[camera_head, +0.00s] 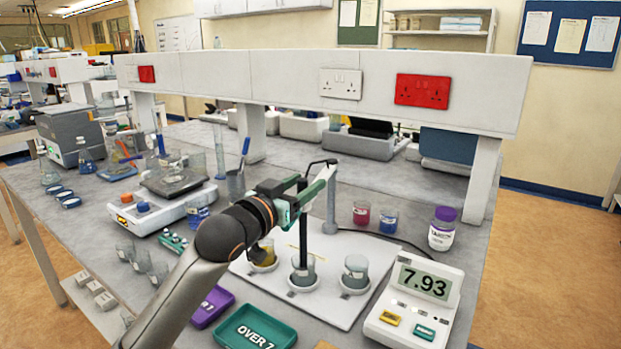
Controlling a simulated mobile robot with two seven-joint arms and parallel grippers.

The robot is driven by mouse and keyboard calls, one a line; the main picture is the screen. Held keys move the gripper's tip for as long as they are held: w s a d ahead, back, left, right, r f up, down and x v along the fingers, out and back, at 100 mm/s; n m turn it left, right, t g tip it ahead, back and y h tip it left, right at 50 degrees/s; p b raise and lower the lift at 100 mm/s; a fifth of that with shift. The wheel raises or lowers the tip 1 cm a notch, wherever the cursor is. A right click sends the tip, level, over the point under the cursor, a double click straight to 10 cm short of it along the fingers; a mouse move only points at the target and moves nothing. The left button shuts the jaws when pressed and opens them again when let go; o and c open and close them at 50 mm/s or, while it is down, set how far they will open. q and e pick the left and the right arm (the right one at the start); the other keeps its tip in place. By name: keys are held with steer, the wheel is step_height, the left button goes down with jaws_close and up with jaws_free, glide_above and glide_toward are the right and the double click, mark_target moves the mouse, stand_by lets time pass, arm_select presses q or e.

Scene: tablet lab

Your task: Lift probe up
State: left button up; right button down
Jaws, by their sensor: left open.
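The dark, thin probe (303,238) stands upright, its lower end in the middle beaker (303,271) on the white board. A grey stand post (331,205) rises behind it, with a black piece at its top. My left gripper (308,190), with black and green parts, is open at the upper part of the probe. It overlaps the probe and stand in the picture, so I cannot tell whether it touches them. My right gripper is not in view.
Beakers stand left (263,256) and right (355,273) of the middle one. A meter (415,300) reads 7.93. A green "OVER 7" tray (255,329) and a purple tray (211,306) lie in front. A purple-capped bottle (443,230) stands right. A shelf (300,75) spans above the bench.

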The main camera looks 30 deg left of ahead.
arm_select(q)
steer(key=shift+w+d, duration=0.15)
steer(key=shift+w, duration=1.2)
jaws_close()
stand_by(0.5)
